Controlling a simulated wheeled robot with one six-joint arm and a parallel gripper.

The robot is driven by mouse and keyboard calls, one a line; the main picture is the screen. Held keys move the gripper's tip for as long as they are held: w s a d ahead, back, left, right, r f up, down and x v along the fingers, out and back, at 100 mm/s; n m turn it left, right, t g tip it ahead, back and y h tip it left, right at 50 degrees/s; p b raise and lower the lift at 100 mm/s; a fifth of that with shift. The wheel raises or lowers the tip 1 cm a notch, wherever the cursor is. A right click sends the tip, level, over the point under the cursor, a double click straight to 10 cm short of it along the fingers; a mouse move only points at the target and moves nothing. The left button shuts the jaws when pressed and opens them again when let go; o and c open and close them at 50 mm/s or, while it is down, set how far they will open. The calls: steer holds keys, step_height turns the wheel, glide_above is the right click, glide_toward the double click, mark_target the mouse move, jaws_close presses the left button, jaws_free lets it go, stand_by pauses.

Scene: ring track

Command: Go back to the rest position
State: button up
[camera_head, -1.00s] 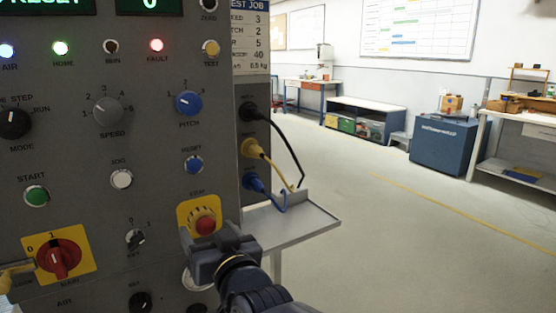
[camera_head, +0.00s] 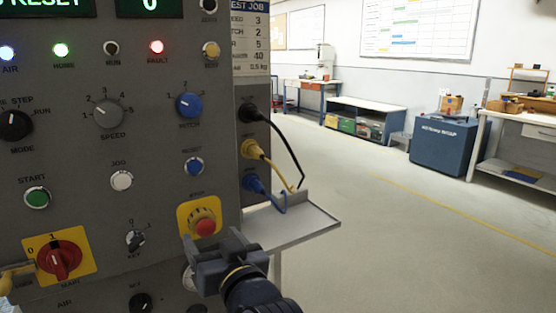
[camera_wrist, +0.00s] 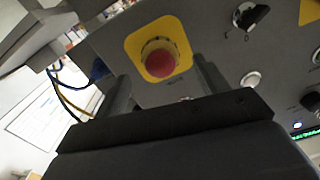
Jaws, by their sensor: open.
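My gripper (camera_head: 216,246) is open and empty in the head view, in front of the grey control panel (camera_head: 75,150) at its lower right. It is just below and in front of the red stop button (camera_head: 205,227) on its yellow plate. In the wrist view the red button (camera_wrist: 160,62) shows beyond and between the two fingers (camera_wrist: 160,88), with nothing held. I cannot tell the exact gap between fingertips and panel.
A small grey shelf (camera_head: 300,222) juts out right of the panel, close to my arm. Black, yellow and blue cables (camera_head: 268,187) hang from side sockets. The red main switch (camera_head: 59,258) is at lower left. Open floor (camera_head: 400,240) lies to the right.

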mark_target(208, 229)
steer(key=x, duration=0.4)
steer(key=shift+w+f, duration=0.1)
steer(key=shift+w+a+r+p, duration=0.15)
steer(key=shift+w+r+p, duration=0.1)
steer(key=shift+p, duration=0.1)
steer(key=shift+s+r+n+p, duration=0.1)
steer(key=shift+s+n+p, duration=0.05)
steer(key=shift+n+p, duration=0.8)
steer(key=n+p, duration=0.8)
steer(key=p, duration=0.1)
steer(key=b+v, duration=0.1)
steer(key=v, duration=0.8)
steer(key=shift+f, duration=0.25)
steer(key=shift+s+f, duration=0.1)
